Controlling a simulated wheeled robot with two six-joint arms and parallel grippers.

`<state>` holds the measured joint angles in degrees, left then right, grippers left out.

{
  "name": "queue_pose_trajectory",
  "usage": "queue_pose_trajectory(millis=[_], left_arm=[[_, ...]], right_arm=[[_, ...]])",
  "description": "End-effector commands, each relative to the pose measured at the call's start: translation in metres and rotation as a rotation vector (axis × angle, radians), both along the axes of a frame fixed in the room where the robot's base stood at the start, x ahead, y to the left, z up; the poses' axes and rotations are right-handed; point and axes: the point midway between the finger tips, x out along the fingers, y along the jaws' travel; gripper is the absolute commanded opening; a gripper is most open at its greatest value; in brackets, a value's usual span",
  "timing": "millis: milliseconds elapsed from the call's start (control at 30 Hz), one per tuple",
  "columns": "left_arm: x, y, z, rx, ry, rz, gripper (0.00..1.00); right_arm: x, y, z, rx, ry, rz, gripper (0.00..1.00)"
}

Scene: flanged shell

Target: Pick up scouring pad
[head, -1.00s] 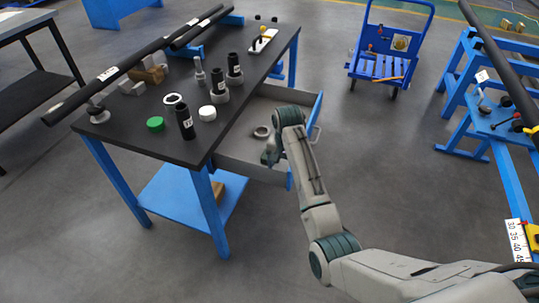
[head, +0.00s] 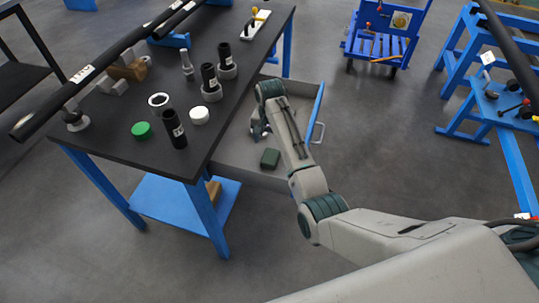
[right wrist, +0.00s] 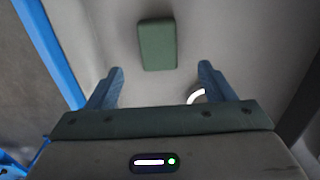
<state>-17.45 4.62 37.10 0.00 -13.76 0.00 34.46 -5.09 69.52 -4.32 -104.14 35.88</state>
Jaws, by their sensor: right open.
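The scouring pad, a dark green block (head: 270,158), lies flat on the floor of the open grey drawer (head: 240,150) under the table. In the right wrist view the pad (right wrist: 157,45) is ahead of the fingertips, roughly centred between them and not touched. My right gripper (head: 259,131) is over the drawer, farther back than the pad in the head view. Its blue fingers (right wrist: 161,70) are open with nothing between them. My left gripper is not in view.
A pale ring (right wrist: 197,96) lies in the drawer by the right-hand finger, partly hidden. The black tabletop (head: 140,105) holds a green lid (head: 141,130), a black cylinder (head: 174,129) and a long black tube (head: 85,75).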

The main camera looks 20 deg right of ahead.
Motion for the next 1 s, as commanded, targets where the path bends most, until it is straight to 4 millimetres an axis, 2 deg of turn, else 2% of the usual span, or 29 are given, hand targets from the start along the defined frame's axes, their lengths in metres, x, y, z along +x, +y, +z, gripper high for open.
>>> queue_pose_trajectory(millis=[100,267,433,600,867,1000], left_arm=[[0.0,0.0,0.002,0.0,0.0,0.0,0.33],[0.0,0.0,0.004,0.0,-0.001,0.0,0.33],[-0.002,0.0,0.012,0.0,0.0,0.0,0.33],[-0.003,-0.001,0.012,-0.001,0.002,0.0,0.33],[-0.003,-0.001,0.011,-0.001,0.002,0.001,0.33],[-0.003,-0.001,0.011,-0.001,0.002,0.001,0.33]], right_arm=[[0.0,0.0,-0.014,0.0,0.0,0.0,0.75],[-0.001,0.0,-0.025,0.0,0.001,0.0,0.75],[-0.005,0.0,-0.049,-0.001,0.003,0.0,0.75],[-0.004,0.0,-0.069,0.0,0.0,0.0,0.75],[-0.004,0.0,-0.072,0.0,-0.002,0.0,0.75],[-0.004,0.0,-0.072,0.0,-0.001,0.0,0.5]])
